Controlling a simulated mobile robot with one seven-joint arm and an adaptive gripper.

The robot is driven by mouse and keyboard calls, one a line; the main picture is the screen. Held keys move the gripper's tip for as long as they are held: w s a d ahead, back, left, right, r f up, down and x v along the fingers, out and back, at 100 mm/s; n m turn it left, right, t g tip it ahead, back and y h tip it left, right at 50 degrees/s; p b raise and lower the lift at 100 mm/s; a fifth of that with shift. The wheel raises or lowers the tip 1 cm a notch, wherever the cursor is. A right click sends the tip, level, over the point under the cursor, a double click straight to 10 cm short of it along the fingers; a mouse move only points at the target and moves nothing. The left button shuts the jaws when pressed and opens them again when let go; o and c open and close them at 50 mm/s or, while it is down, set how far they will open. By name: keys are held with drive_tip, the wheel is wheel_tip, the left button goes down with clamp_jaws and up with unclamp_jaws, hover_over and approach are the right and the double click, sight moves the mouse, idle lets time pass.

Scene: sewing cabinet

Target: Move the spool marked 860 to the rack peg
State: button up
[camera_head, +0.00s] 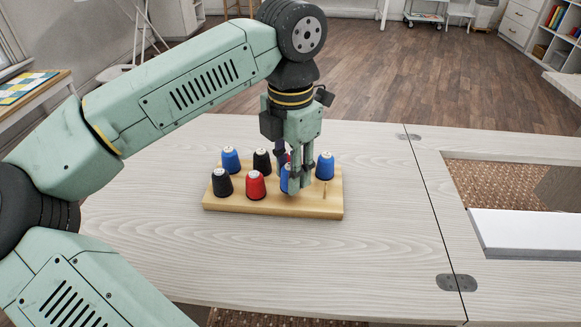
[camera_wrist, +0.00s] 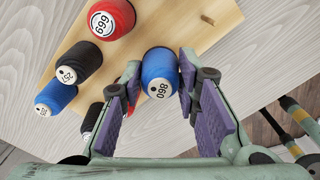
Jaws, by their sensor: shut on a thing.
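The spool marked 860 is blue with a white numbered top. In the wrist view this spool (camera_wrist: 160,72) sits between the two purple-padded fingers of my gripper (camera_wrist: 161,78), which are shut on it. In the head view my gripper (camera_head: 298,184) points down at the wooden rack (camera_head: 285,208), and its fingers partly hide the blue spool (camera_head: 285,180). I cannot tell whether the spool's base touches the rack. A bare rack peg (camera_head: 325,187) stands near the rack's front right; a bare peg (camera_wrist: 208,20) also shows at the top of the wrist view.
Several other spools stand on the rack, including a red one (camera_head: 256,185), a black one (camera_head: 221,182) and a blue one (camera_head: 325,166) at the back right. The pale tabletop (camera_head: 385,225) is clear around the rack. A rectangular opening lies at right, with a white panel (camera_head: 530,232).

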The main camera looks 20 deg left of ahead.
drive_tip(key=shift+f, duration=0.2)
drive_tip(key=o, duration=0.9)
drive_tip(key=shift+o, duration=0.2)
wheel_tip(320, 180, up, 12)
idle(0.6)
